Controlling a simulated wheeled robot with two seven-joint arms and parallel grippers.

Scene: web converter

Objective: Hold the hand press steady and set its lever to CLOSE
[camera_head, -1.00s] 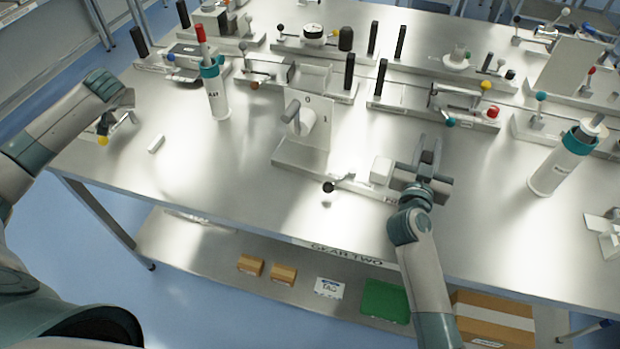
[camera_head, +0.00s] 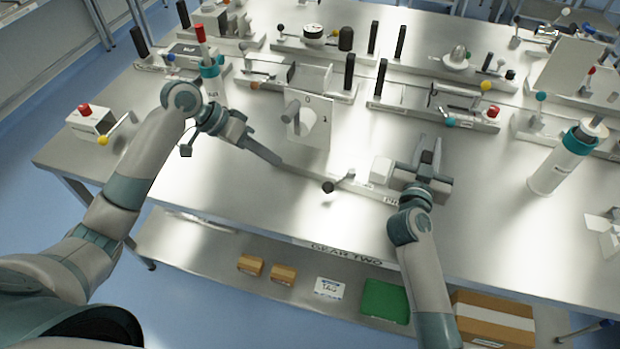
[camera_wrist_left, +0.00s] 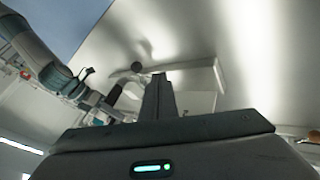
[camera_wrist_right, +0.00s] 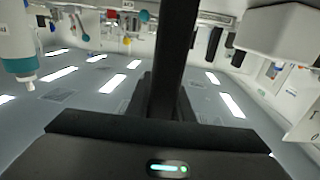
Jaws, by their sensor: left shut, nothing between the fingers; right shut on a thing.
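The hand press is a long grey base (camera_head: 352,188) at the table's near edge, with a white block (camera_head: 381,170) and a label starting "PR". Its short lever ends in a black ball (camera_head: 328,187); the ball also shows in the left wrist view (camera_wrist_left: 137,66). My left gripper (camera_head: 279,162) is shut and empty, its tip close to the base's left end; I cannot tell if they touch. My right gripper (camera_head: 429,150) is shut at the right end of the press, beside the white block; what its fingers grip there is hidden.
An upright plate marked 0 and 1 (camera_head: 308,122) with a grey handle stands just behind the press. White bottles with teal collars stand at left, partly behind my left arm, and at right (camera_head: 555,165). Other fixtures line the back. A red-button box (camera_head: 90,120) sits far left.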

